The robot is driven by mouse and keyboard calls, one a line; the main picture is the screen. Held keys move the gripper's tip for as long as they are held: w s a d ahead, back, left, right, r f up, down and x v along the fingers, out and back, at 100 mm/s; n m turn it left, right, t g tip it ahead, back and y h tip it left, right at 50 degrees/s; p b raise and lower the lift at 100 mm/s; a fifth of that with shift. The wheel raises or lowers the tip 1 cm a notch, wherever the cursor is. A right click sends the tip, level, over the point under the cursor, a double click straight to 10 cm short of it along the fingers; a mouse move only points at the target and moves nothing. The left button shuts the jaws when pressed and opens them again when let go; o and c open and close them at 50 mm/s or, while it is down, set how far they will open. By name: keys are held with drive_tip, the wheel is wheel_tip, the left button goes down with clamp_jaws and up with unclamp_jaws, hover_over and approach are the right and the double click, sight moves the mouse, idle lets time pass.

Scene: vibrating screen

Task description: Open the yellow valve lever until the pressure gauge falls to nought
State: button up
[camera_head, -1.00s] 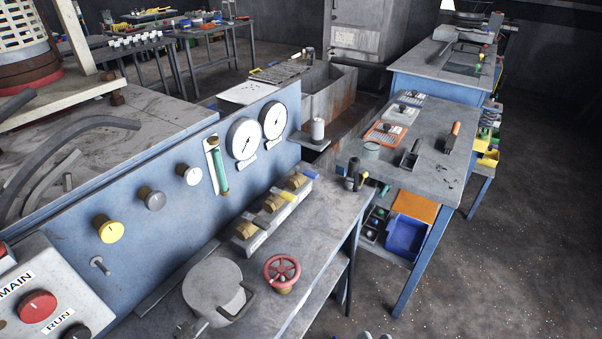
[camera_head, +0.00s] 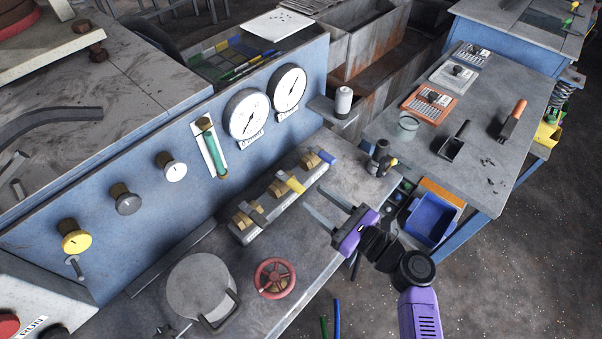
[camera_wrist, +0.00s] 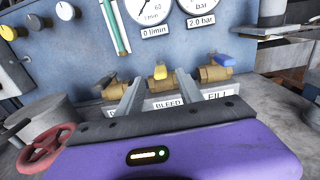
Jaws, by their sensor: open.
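The yellow valve lever (camera_head: 291,184) is on the middle brass valve of a row of three. In the wrist view the yellow lever (camera_wrist: 160,72) is above the BLEED label. My gripper (camera_head: 314,199) is open and empty on the bench side of the row; in the wrist view its fingertips (camera_wrist: 159,79) frame the lever, one to each side. In the head view a small gap shows between fingers and lever. The pressure gauge (camera_head: 287,88) is the right dial on the blue panel; its label (camera_wrist: 201,20) reads 2.0 bar.
The blue-levered valve (camera_head: 326,157) is close on the right, above FILL; another brass valve (camera_head: 250,213) is on the left. The left dial (camera_head: 246,114) reads 0 l/min. A red handwheel (camera_head: 274,278) and round lidded pot (camera_head: 201,286) stand on the bench.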

sight(288, 179)
drive_tip(key=shift+w+a, duration=0.35)
drive_tip(key=x, duration=0.7)
drive_tip(key=shift+s+f+p, duration=0.1)
drive_tip(key=shift+p, duration=0.2)
clamp_jaws()
idle(0.9)
